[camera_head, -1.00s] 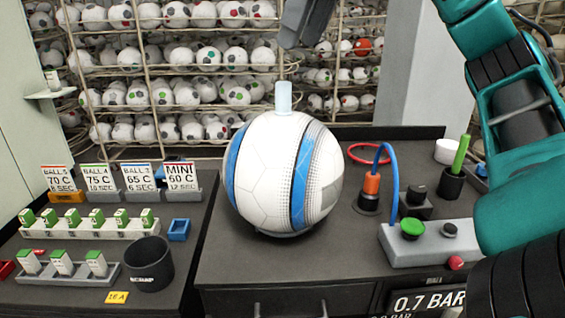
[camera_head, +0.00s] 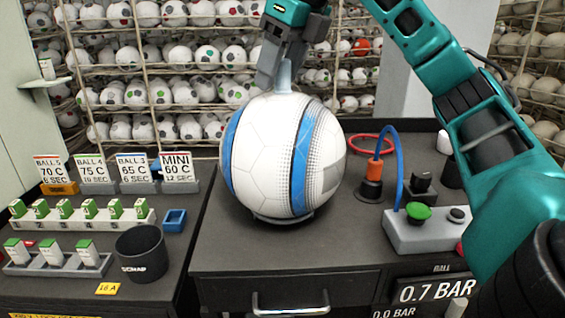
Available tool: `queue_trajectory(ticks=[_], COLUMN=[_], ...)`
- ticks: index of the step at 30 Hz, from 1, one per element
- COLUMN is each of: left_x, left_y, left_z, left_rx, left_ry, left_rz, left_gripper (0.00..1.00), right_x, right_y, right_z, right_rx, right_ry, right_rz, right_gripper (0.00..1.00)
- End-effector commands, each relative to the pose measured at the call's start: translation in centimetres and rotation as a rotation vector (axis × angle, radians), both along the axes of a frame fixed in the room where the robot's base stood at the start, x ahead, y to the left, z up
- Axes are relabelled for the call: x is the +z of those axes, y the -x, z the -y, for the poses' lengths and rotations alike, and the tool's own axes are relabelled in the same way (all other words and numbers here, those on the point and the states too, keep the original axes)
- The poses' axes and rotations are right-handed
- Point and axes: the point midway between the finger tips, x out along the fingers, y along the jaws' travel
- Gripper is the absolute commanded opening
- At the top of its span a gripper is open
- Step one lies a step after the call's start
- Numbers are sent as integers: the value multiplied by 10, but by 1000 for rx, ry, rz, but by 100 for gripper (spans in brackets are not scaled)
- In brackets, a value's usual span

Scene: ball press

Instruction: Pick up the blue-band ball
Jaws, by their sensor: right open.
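The blue-band ball (camera_head: 265,150) is large and white with blue stripes. It rests on a low ring stand on the dark bench. A pale blue upright peg (camera_head: 284,76) stands on its top. My right gripper (camera_head: 278,78) reaches in from the right and points down at the peg. Its dark fingers are open around or beside the peg; I cannot tell exactly which. My left gripper does not show.
An orange nozzle with a blue hose (camera_head: 371,172), a red ring (camera_head: 372,146) and a control box with a green button (camera_head: 418,212) stand right of the ball. A black scrap bin (camera_head: 143,254) and label cards stand left. Ball racks fill the back.

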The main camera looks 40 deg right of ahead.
Motion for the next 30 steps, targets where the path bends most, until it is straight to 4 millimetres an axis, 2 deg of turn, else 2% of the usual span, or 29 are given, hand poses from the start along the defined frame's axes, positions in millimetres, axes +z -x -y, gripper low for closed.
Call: queue_trajectory(ticks=[3, 10, 27, 30], left_x=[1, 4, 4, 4], left_y=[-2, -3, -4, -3], left_z=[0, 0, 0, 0], left_rx=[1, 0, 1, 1], left_ry=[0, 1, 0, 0], left_rz=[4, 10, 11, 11], left_gripper=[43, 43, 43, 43], right_x=[-6, -6, -7, -7], right_y=[-3, -3, -3, -3], right_z=[0, -1, -1, -1], right_rx=[1, 1, 0, 1], right_ry=[1, 1, 0, 0], right_rz=[2, 3, 1, 0], right_gripper=[57, 56, 1, 0])
